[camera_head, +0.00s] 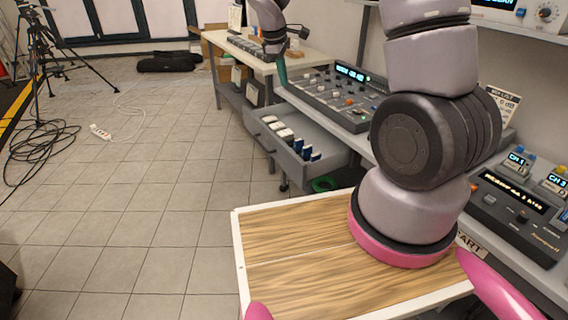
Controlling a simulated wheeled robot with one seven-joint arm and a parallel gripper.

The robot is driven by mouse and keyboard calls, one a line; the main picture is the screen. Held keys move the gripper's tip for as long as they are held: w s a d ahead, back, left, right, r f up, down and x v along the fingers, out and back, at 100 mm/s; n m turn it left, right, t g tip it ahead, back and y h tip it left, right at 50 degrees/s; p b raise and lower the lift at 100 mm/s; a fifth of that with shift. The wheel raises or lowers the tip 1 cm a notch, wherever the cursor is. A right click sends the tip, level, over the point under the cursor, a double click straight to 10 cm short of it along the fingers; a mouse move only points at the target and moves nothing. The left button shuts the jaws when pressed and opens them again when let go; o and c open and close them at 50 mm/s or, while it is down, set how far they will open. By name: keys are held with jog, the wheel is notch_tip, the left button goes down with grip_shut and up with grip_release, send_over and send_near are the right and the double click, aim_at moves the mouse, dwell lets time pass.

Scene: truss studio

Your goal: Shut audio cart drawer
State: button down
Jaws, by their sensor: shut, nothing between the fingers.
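The audio cart drawer (337,158) is pulled out to the left from under the grey cart top, at the centre of the head view. Its front panel (258,137) faces left, toward the open floor. Several white and blue small items lie inside it. My gripper (282,72) is beyond the drawer, at the upper middle, pointing down beside the far bench. It is shut and empty, and looks clear of the drawer front. Its tips are small and hard to make out.
A mixer (340,93) with a lit display stands on the cart top above the drawer. A second console (515,215) is at the right. Tripods (38,50), cables (48,148) and a power strip (100,132) are on the left floor. The tiled floor left of the drawer is clear.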

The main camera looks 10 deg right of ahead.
aim_at(284, 162)
jog(key=w+a+f+n+h, duration=0.1)
jog(key=a+f+n, duration=0.15)
jog(key=f, duration=0.65)
jog(key=w+a+f+n+g, duration=0.15)
jog(key=f+n, duration=0.25)
jog(key=f, duration=0.5)
jog(key=a+f+n+t+h, duration=0.1)
jog(key=a+f+n, duration=0.15)
jog(key=f, duration=0.75)
jog(key=shift+n+g, duration=0.25)
jog(key=shift+n, duration=0.15)
jog(key=shift+w+d+f, duration=0.35)
jog(key=shift+d+f, duration=0.95)
jog(key=shift+f, duration=0.2)
jog(key=shift+w+d+f, duration=0.3)
jog(key=shift+d+f, duration=1.05)
jog(key=shift+f, duration=0.1)
jog(key=shift+w+d+f, duration=0.35)
jog(key=shift+d+f, duration=0.95)
jog(key=shift+f, duration=0.2)
jog(key=w+d, duration=0.2)
jog(key=d, duration=0.6)
jog(key=w+d, duration=0.2)
jog(key=d, duration=0.5)
jog(key=w+d, duration=0.2)
jog(key=d, duration=0.6)
jog(key=shift+w+d, duration=0.35)
jog(key=shift+w, duration=0.05)
